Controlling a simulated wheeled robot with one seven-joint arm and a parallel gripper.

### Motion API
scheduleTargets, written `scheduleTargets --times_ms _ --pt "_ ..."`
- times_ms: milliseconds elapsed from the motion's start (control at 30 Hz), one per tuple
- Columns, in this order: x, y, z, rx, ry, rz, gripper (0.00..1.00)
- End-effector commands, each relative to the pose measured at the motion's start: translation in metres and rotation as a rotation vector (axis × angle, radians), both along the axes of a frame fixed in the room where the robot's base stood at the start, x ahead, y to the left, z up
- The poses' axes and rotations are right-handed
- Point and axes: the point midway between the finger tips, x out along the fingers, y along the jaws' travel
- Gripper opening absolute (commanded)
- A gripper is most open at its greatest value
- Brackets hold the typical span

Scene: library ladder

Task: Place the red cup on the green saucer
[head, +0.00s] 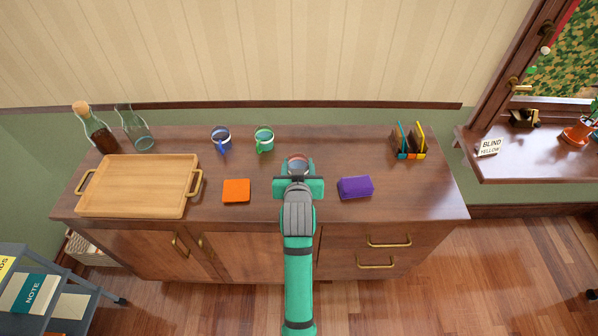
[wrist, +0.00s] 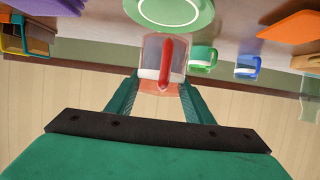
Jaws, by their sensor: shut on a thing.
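The red cup (head: 297,162) is pale with a red handle, which shows clearly in the wrist view (wrist: 149,58). My gripper (head: 298,178) is shut on it, with one finger on each side of its body; the fingers show in the wrist view (wrist: 160,88). The green saucer (wrist: 170,14) is at the top edge of the wrist view, partly cut off. The cup's base end overlaps the saucer's edge in that picture; I cannot tell whether they touch. In the head view the saucer is hidden behind my gripper.
A green cup (head: 264,138) and a blue cup (head: 221,138) stand farther back. An orange block (head: 236,191) and a purple block (head: 355,187) lie either side of my arm. A wooden tray (head: 137,184), bottles (head: 93,128) and a small rack (head: 408,143) occupy the counter's ends.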

Motion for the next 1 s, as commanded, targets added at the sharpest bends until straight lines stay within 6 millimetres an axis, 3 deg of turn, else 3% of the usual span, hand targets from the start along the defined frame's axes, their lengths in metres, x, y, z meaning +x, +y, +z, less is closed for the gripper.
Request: scheduleTargets --times_ms 333,767,800,867,1000 --pt "0.006 -0.002 -0.035 0.000 0.001 0.000 0.21" --pt "0.006 -0.003 -0.041 0.000 -0.001 0.000 0.21" --pt "0.006 -0.003 -0.041 0.000 0.000 0.000 0.52" --pt "0.006 -0.003 -0.041 0.000 -0.001 0.000 0.66" --pt "0.006 -0.003 -0.041 0.000 0.000 0.000 0.66"
